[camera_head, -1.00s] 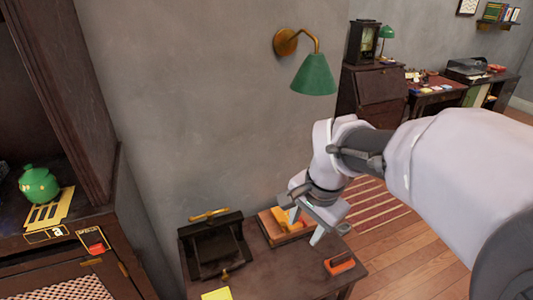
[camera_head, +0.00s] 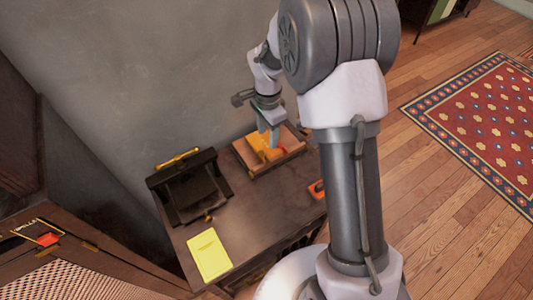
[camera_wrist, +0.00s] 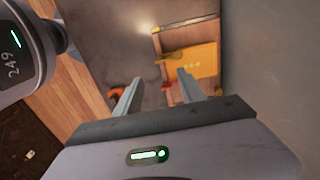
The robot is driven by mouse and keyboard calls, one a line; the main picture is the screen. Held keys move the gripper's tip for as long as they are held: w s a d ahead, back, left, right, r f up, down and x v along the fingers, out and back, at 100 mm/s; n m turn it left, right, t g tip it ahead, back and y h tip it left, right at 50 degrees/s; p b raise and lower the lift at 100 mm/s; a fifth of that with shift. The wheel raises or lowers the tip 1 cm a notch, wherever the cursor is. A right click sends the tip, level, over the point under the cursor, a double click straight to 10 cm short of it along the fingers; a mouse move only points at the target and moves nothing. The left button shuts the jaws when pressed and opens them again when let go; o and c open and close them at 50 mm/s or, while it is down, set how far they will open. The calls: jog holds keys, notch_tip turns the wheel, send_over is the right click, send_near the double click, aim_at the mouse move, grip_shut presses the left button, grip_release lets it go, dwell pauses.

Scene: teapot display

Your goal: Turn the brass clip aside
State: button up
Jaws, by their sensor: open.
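My gripper (camera_head: 268,135) is open and empty, pointing down over a wooden tray (camera_head: 241,158). In the wrist view the two fingers of my gripper (camera_wrist: 155,85) are spread apart, with the tray beyond the right one. A yellow piece (camera_head: 259,151) lies on the tray; it also shows in the wrist view (camera_wrist: 200,62). A small brass piece (camera_head: 208,217) sits at the front edge of a black stand, and a brass bar (camera_head: 178,158) lies along its back. I cannot tell which brass part is the clip. The gripper partly hides the tray.
The black stand (camera_head: 188,192) is left of the tray on the dark table (camera_head: 240,215). A yellow pad (camera_head: 209,254) lies near the front. An orange-red object (camera_head: 316,189) is at the right edge. A cabinet (camera_head: 70,262) stands to the left; a wall is behind.

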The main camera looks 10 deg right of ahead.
aim_at(267, 157)
notch_tip(267, 157, down, 11)
jog(key=b, duration=0.3)
jog(key=shift+f, duration=0.1)
jog(key=shift+w, duration=0.1)
grip_shut()
